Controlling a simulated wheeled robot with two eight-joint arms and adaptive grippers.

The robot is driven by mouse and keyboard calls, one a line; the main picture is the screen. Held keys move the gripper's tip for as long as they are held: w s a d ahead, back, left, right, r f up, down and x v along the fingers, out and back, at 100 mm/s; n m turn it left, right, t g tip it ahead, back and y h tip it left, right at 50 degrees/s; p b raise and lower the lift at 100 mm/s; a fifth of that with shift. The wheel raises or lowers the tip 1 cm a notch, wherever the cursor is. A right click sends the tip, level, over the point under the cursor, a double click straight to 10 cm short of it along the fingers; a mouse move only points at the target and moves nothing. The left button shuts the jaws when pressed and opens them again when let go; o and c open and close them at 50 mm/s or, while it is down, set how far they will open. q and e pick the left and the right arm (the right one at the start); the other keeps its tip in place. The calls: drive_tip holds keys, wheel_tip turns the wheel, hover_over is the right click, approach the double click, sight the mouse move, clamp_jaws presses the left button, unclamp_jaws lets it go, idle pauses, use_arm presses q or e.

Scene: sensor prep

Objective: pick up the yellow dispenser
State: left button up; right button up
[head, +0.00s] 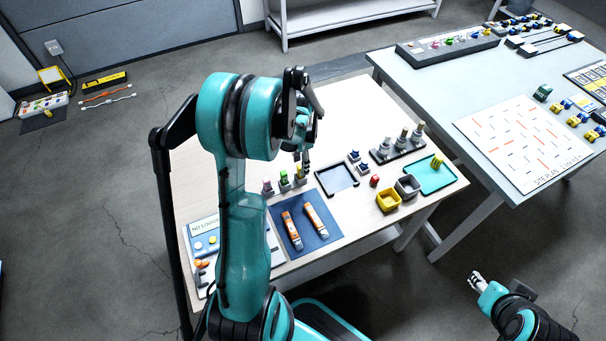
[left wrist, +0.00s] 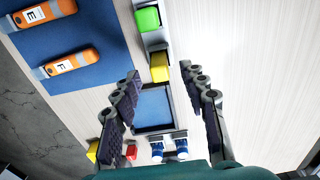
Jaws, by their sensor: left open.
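The yellow dispenser (left wrist: 159,68) shows in the left wrist view between the fingertips of my left gripper (left wrist: 161,74), with room on both sides. It stands at the end of a short row, beside the green dispenser (left wrist: 148,18). In the head view the row also holds a purple dispenser (head: 267,187), and the yellow one (head: 300,178) is at its right end, just below my left gripper (head: 304,160). My left gripper is open and empty, pointing down over it. My right gripper (head: 477,281) is off the table at the lower right; its jaws are too small to read.
A dark-rimmed tray (head: 321,187) lies right of the row, and a blue mat (head: 296,243) with two orange tubes lies in front. A yellow bin (head: 387,207), grey bin (head: 407,191) and teal tray (head: 427,188) are further right. The table behind the row is bare.

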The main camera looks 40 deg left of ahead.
use_arm(q)
wheel_tip(320, 180, down, 4)
drive_tip(key=shift+f+b, duration=0.15)
drive_tip(key=shift+b, duration=0.7)
drive_tip(key=shift+c, duration=0.6)
clamp_jaws()
drive_tip(key=shift+r+p, duration=0.35)
drive_tip(key=shift+r, duration=0.3)
drive_tip(key=r+p, duration=0.1)
drive_tip(key=r, duration=0.1)
drive_tip(key=d+r+p, duration=0.1)
drive_tip(key=r, duration=0.1)
drive_tip(key=d+r+p, duration=0.3)
drive_tip(key=d+r, duration=0.3)
drive_tip(key=d, duration=0.4)
drive_tip(key=shift+s+d, duration=0.25)
drive_tip(key=shift+d, duration=0.05)
